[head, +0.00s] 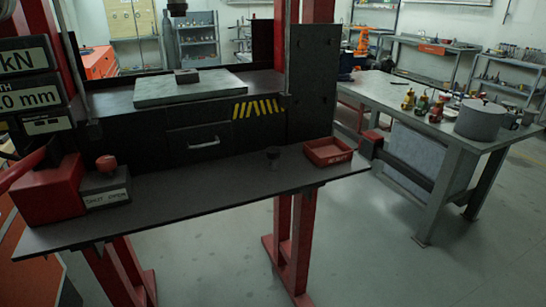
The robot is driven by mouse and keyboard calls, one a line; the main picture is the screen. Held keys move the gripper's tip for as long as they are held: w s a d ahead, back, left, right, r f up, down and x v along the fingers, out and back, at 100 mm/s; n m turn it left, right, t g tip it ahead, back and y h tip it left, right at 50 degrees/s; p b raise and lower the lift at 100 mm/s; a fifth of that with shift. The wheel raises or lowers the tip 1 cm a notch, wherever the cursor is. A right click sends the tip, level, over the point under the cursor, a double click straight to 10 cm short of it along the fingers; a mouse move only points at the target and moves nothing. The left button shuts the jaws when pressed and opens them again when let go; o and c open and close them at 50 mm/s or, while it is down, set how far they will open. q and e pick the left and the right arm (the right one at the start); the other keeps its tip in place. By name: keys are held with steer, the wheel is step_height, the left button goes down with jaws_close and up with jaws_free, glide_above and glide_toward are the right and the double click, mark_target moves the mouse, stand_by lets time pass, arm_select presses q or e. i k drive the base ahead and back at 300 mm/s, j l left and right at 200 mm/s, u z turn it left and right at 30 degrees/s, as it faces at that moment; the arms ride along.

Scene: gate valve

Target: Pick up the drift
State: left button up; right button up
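Neither of my grippers shows in the head view.
A small red tray (328,152) sits at the shelf's right end. A red box (48,190) and a labelled grey box (105,187) with a red knob fill its left end. The shelf's middle is clear. A grey plate (190,90) lies on the press bed behind. A cluttered workbench (400,98) stands right.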

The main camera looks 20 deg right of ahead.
mark_target(273, 152)
steer(key=i+l, duration=0.1)
steer(key=l, duration=0.8)
steer(key=i+l, duration=0.1)
steer(key=l, duration=0.85)
steer(key=i+l+u, duration=0.1)
steer(key=l, duration=0.8)
